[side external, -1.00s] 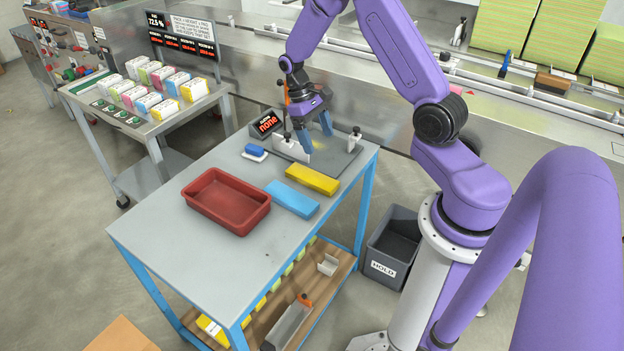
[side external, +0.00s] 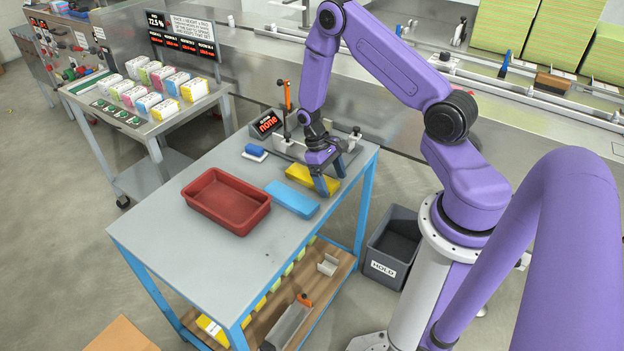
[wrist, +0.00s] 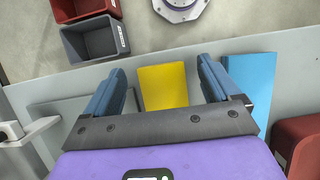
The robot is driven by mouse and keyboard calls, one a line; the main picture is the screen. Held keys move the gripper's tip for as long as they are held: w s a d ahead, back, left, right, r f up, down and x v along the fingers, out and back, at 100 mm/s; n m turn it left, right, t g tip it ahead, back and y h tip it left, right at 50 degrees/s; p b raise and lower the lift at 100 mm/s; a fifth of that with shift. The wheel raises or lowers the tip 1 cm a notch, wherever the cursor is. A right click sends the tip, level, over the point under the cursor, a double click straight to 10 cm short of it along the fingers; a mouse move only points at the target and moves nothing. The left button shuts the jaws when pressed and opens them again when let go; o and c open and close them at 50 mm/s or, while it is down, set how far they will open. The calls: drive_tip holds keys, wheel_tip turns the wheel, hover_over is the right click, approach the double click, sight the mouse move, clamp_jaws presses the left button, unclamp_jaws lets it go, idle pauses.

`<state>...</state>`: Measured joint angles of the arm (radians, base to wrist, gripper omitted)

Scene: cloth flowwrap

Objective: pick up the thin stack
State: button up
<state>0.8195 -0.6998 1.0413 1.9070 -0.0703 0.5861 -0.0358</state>
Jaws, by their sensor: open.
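A yellow stack (side external: 298,179) and a light blue stack (side external: 290,199) lie flat side by side on the grey table; which one is thinner I cannot tell. My gripper (side external: 331,179) is open at the right end of the yellow stack, with its fingers pointing down and hiding part of it. In the wrist view, the yellow stack (wrist: 163,86) shows between my two blue fingers (wrist: 160,70), with nothing clasped. The blue stack (wrist: 251,85) lies outside the right finger. Whether the fingertips are below the stack's top I cannot tell.
A red tray (side external: 228,228) stands left of the blue stack. A grey HOLD bin (side external: 392,246) stands on the floor. The table's front left is clear.

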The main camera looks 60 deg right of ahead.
drive_tip(key=shift+s+f, duration=0.25)
drive_tip(key=shift+f, duration=0.45)
drive_tip(key=c, duration=1.1)
drive_tip(key=shift+r, duration=0.1)
drive_tip(key=shift+r, duration=0.4)
wheel_tip(320, 180, up, 2)
drive_tip(key=s+a+r, duration=0.1)
drive_tip(key=s+r, duration=0.2)
drive_tip(key=s, duration=0.1)
drive_tip(key=s+a+r, duration=0.2)
drive_tip(key=s+r, duration=0.1)
drive_tip(key=s, duration=0.1)
drive_tip(key=s+a+r, duration=0.2)
drive_tip(key=s+r, duration=0.2)
drive_tip(key=s, duration=0.1)
